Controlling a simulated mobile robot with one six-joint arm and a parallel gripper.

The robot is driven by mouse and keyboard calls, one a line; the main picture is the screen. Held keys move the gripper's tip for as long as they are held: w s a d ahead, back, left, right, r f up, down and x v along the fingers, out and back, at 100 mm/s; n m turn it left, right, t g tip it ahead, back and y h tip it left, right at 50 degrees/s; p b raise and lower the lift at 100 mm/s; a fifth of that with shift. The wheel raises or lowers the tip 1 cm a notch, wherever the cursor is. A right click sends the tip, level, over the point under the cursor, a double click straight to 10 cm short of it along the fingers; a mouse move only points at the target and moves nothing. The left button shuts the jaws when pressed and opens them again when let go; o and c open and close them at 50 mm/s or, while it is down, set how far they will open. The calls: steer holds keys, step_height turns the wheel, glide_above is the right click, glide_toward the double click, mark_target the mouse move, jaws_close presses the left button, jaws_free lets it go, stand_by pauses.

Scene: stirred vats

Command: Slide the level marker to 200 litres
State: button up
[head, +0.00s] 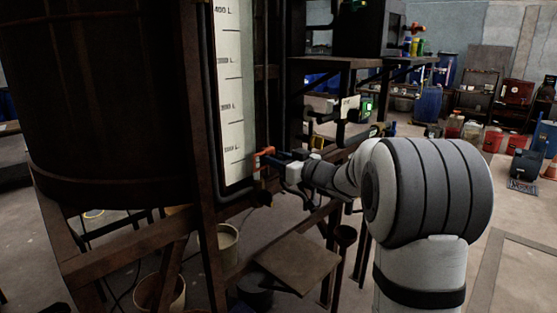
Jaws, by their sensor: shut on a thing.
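The pale level scale (231,95) stands upright on the dark vat's frame, with marks that read about 400 L at the top down to 100 L near the bottom. The orange-red level marker (262,157) is at the scale's right edge, a little below the 100 L mark. My gripper (268,160) is shut on the marker, reaching in from the right. The fingertips are small here and partly merge with the marker. The 200 L mark (231,107) is above the marker and is not covered.
The dark vat (100,100) fills the left. A metal stand with pipes and valves (345,105) is close behind my arm. Buckets (228,245) and a low brown plate (298,262) are below. Drums and canisters (470,130) stand at the back right.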

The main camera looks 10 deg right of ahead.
jaws_close()
step_height(320, 180, up, 11)
steer(key=p, duration=0.9)
steer(key=shift+r, duration=0.1)
steer(key=o, duration=0.9)
jaws_free()
steer(key=b+v, duration=0.2)
steer(key=v, duration=0.6)
